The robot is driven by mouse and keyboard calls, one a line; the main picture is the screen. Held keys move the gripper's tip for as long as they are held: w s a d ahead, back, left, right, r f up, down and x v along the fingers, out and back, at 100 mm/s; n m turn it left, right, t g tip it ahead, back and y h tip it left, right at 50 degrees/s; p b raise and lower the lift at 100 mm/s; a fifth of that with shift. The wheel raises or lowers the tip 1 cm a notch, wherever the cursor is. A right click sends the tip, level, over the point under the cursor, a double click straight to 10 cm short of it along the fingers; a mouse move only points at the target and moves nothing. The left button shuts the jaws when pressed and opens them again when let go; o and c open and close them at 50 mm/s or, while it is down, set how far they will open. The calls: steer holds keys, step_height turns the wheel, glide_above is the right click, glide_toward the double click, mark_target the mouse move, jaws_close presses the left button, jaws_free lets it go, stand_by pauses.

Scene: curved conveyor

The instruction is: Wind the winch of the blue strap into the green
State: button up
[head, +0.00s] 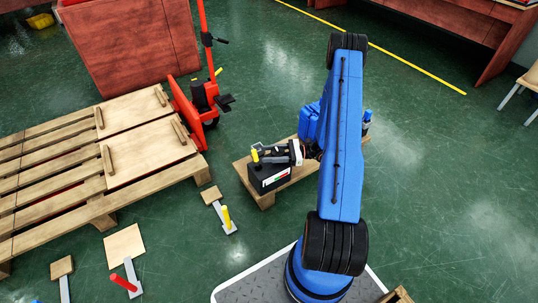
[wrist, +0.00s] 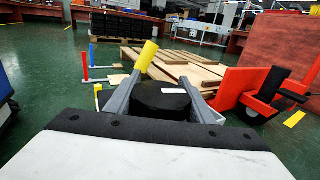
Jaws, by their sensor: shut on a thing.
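My gripper (head: 273,154) is over a black box (head: 268,179) on a wooden board. The box has a red, white and green band (head: 275,180) on its side; no pointer is readable. In the wrist view, the grey fingers (wrist: 161,90) are shut on a black round part (wrist: 160,103) with a white mark. A yellow handle (head: 255,155) stands beside the fingers; it also shows in the wrist view (wrist: 147,56). I cannot make out a blue strap.
A wooden pallet (head: 100,208) is at left. A red pallet truck (head: 196,100) stands behind it. Open green floor lies right of my arm.

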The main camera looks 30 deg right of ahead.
steer(key=m+t+h, duration=0.2)
steer(key=w+m+t+h, duration=0.1)
steer(key=m+t, duration=0.1)
steer(key=d+m+t+h, duration=0.1)
steer(key=t+h, duration=0.1)
steer(key=shift+w+m+t+h, duration=0.15)
steer(key=shift+m+t+h, duration=0.15)
steer(key=shift+m+t, duration=0.1)
steer(key=m+h, duration=0.1)
steer(key=m+t+h, duration=0.1)
steer(key=h, duration=0.1)
steer(key=d+m+t+h, duration=0.1)
steer(key=shift+w, duration=0.3)
steer(key=shift+w+d+m+t+h, duration=0.1)
steer(key=shift+d+m+t+h, duration=0.2)
steer(key=shift+m+h, duration=0.5)
steer(key=shift+d+m+t+h, duration=0.3)
steer(key=shift+m+h, duration=0.1)
steer(key=shift+h, duration=0.8)
steer(key=o, duration=1.1)
steer(key=shift+c, duration=0.2)
